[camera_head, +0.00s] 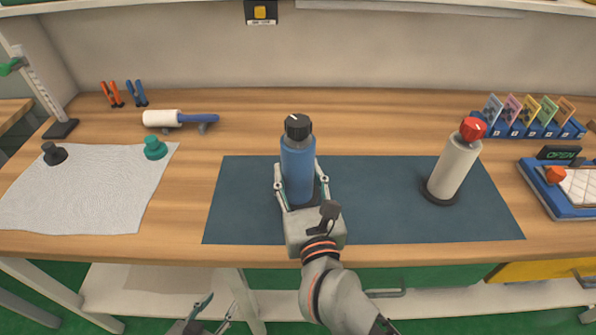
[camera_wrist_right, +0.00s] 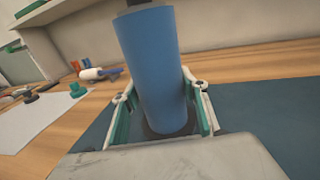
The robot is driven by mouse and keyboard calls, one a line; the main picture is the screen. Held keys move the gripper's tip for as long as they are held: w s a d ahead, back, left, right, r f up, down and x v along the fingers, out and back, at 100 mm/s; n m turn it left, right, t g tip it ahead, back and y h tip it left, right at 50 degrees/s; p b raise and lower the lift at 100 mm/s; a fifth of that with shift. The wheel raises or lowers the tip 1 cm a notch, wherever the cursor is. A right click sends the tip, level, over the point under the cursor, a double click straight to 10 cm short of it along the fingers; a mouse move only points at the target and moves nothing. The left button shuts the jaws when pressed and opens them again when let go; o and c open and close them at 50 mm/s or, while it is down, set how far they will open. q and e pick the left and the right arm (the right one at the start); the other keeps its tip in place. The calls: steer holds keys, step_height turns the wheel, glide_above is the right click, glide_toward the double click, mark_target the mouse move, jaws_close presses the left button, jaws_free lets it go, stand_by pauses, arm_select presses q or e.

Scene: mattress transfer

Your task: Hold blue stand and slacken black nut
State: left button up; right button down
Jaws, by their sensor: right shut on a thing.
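The blue stand (camera_head: 298,165) is an upright blue cylinder on the dark mat. The black nut (camera_head: 298,127), with a white mark, sits on its top. My right gripper (camera_head: 301,192) is shut on the lower part of the blue stand, one finger on each side. In the right wrist view the blue stand (camera_wrist_right: 155,70) rises between the fingers (camera_wrist_right: 160,112); only a dark sliver of the nut shows at the top edge. My left gripper (camera_head: 219,302) is low at the bottom edge, in front of the bench, with its fingers apart and nothing between them.
A cream stand (camera_head: 453,168) with a red nut (camera_head: 473,129) stands on the right of the dark mat (camera_head: 370,195). A pale cloth (camera_head: 85,195) at left bears a black knob and a green knob. A roller (camera_head: 180,118) lies behind. A blue tray (camera_head: 548,190) is at far right.

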steer(key=shift+f+b, duration=0.85)
steer(key=shift+f, duration=0.1)
steer(key=shift+r, duration=0.1)
